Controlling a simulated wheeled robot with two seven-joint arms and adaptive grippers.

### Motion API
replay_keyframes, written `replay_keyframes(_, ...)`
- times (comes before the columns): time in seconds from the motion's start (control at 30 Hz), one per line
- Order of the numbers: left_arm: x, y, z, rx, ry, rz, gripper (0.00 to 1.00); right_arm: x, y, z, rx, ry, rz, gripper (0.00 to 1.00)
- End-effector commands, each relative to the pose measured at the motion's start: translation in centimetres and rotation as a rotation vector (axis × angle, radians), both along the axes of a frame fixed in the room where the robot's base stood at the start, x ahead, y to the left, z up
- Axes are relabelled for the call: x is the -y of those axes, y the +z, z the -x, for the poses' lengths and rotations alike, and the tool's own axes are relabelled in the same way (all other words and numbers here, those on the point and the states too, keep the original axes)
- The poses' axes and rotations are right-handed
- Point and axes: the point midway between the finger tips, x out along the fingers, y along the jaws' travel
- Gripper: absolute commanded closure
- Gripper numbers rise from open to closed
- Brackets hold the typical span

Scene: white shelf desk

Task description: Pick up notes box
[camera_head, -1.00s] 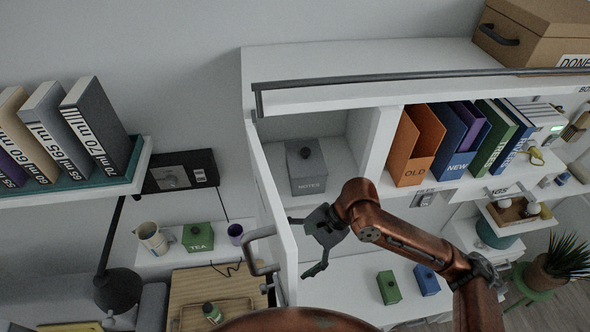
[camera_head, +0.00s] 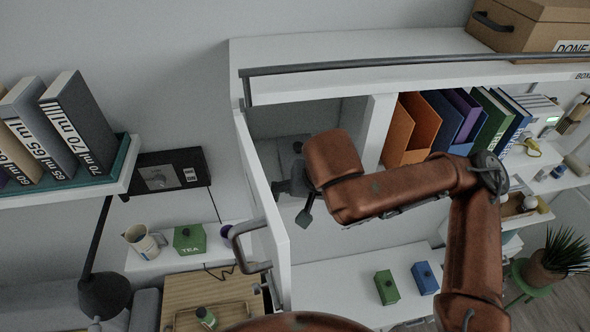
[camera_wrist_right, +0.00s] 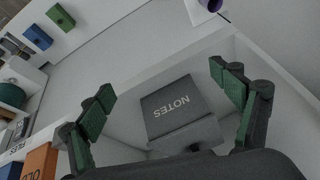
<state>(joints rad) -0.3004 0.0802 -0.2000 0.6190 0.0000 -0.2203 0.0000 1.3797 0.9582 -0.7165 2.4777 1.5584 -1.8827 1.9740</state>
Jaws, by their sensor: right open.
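The notes box (camera_wrist_right: 178,108) is a dark grey box marked NOTES. It stands in the open shelf compartment. In the head view only part of the notes box (camera_head: 289,148) shows, the rest hidden behind my right arm and gripper. My right gripper (camera_head: 292,200) reaches into the compartment. In the wrist view my right gripper (camera_wrist_right: 165,95) is open, with its green-padded fingers apart on either side of the box. I cannot tell whether a finger touches it. My left gripper is not in view.
The compartment's open door (camera_head: 262,200) stands on the left, with a grey handle (camera_head: 245,247). A divider (camera_head: 374,130) separates it from the orange folders (camera_head: 410,130). A green box (camera_head: 387,287) and a blue box (camera_head: 425,278) stand on the desk below.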

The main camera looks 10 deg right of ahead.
Motion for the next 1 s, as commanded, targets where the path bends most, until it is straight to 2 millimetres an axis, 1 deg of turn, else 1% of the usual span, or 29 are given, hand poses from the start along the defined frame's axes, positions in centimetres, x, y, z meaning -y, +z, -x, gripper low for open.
replay_keyframes(0.03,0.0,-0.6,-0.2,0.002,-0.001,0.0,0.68,0.2,-0.3,-0.6,0.041,0.041,0.038,0.15)
replay_keyframes(0.1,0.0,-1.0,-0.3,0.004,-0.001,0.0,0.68,0.4,-0.3,-1.4,0.09,0.1,0.09,0.15)
replay_keyframes(0.23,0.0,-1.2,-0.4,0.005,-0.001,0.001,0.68,0.7,-0.2,-2.4,0.146,0.174,0.156,0.15)
replay_keyframes(0.37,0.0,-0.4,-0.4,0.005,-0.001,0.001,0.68,0.7,0.1,-3.8,0.154,0.189,0.17,0.15)
replay_keyframes(0.47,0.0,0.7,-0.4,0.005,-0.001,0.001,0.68,0.7,0.3,-5.5,0.154,0.187,0.169,0.15)
replay_keyframes(0.6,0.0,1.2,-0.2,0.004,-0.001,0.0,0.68,0.7,0.1,-7.9,0.153,0.188,0.168,0.15)
replay_keyframes(0.7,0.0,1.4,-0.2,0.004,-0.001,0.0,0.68,0.7,0.0,-8.9,0.154,0.19,0.168,0.15)
replay_keyframes(0.87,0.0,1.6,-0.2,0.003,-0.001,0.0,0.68,0.7,0.0,-9.9,0.154,0.188,0.167,0.15)
replay_keyframes(1.0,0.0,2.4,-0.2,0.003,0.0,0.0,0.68,0.8,0.1,-11.8,0.154,0.187,0.168,0.15)
